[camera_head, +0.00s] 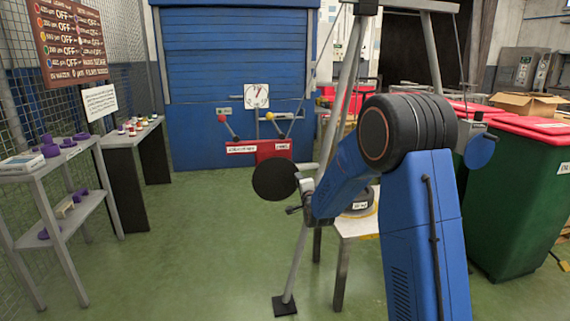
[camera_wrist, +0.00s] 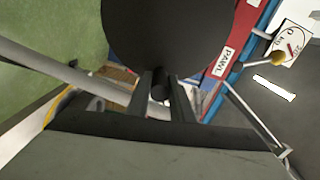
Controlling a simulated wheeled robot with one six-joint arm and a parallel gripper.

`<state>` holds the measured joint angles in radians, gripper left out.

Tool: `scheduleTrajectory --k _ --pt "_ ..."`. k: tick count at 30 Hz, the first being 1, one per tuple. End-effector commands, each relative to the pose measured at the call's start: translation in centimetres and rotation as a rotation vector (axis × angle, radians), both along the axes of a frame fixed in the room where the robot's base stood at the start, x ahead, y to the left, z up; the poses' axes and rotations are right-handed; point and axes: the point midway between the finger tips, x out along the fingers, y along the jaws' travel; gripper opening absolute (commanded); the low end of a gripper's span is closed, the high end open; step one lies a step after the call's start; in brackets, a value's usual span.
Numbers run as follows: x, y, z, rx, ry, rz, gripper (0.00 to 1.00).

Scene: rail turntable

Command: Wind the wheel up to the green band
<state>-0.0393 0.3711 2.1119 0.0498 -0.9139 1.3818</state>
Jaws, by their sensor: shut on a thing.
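A dark round wheel (camera_head: 274,181) stands at the left of the grey frame in the head view. It fills the upper middle of the wrist view (camera_wrist: 168,35). My gripper (camera_wrist: 162,88) is shut on a short dark handle (camera_wrist: 159,91) at the wheel's lower edge; its fingers lie on both sides of it. In the head view my gripper (camera_head: 302,188) is small, just right of the wheel. A white dial (camera_head: 256,96) hangs at the back; its red needle shows in the wrist view (camera_wrist: 292,43). I cannot make out a green band.
A grey frame leg (camera_head: 297,255) stands by the wheel. A light stand (camera_head: 352,226) bears a dark labelled object (camera_head: 358,208). Levers with a red knob (camera_head: 221,118) and a yellow knob (camera_head: 269,116) stand behind. A green bin (camera_head: 520,205) is right.

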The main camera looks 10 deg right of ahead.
Motion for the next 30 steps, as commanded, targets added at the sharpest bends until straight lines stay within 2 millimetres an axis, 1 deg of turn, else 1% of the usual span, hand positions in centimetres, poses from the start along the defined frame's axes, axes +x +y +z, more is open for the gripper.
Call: scheduleTrajectory --k 1,8,21,30 --pt "-0.1 -0.1 -0.6 -0.001 0.011 -0.002 0.00" --pt "-0.1 -0.1 -0.9 0.032 0.012 -0.001 0.00" --pt "-0.2 0.0 -3.3 0.290 0.013 -0.002 0.00" --pt "-0.2 0.0 -3.4 0.313 0.012 -0.001 0.00"
